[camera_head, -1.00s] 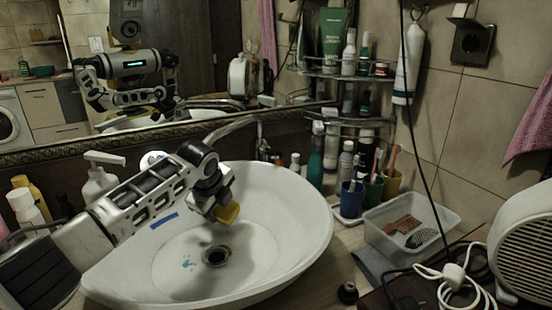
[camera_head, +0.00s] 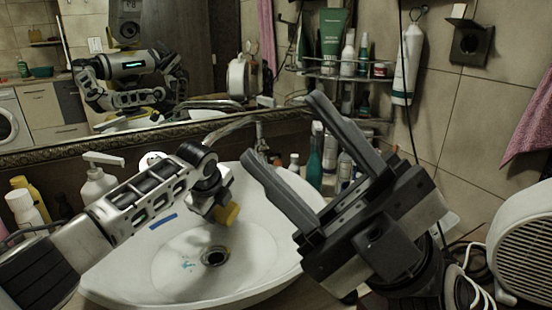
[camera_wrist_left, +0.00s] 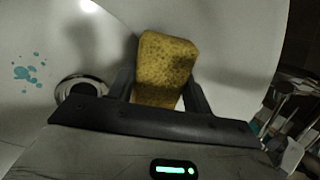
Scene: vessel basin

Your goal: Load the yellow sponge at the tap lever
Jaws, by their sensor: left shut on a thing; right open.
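My left gripper (camera_head: 222,206) is shut on the yellow sponge (camera_head: 228,215) and holds it over the basin, above and to the right of the drain. In the left wrist view the sponge (camera_wrist_left: 164,68) sits between the two dark fingers. The tap (camera_head: 240,128) rises behind the basin at its back rim; I cannot clearly make out its lever. My right gripper (camera_head: 278,136) is large in the foreground at the right, open and empty, its fingers pointing up and left over the basin's right side.
The white basin (camera_head: 262,262) has a drain (camera_head: 215,257), a blue strip (camera_head: 163,221) and teal spots. A soap bottle (camera_head: 98,185) stands at left. A wire shelf (camera_head: 345,75) with bottles is at the back right. A white ribbed appliance (camera_head: 520,250) stands at far right.

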